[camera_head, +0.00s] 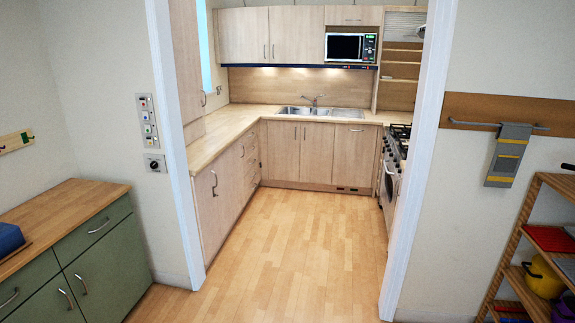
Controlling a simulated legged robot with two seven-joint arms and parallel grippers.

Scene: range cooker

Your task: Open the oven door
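The range cooker (391,180) stands on the right side of the kitchen, beyond the doorway and partly hidden by the right door frame. Its hob with dark burner grates (401,133) is on top. The oven front faces left and shows at a steep angle, with a light handle (388,166) near its upper part. The oven door looks shut, though the angle makes this hard to judge. Neither of my grippers shows in the head view.
The white door frame (414,160) borders the opening. Clear wooden floor (290,235) runs through it to the sink cabinets (315,155). A green cabinet (105,255) stands at the left, and a wooden shelf (512,235) at the right. A wooden counter (215,135) lines the kitchen's left side.

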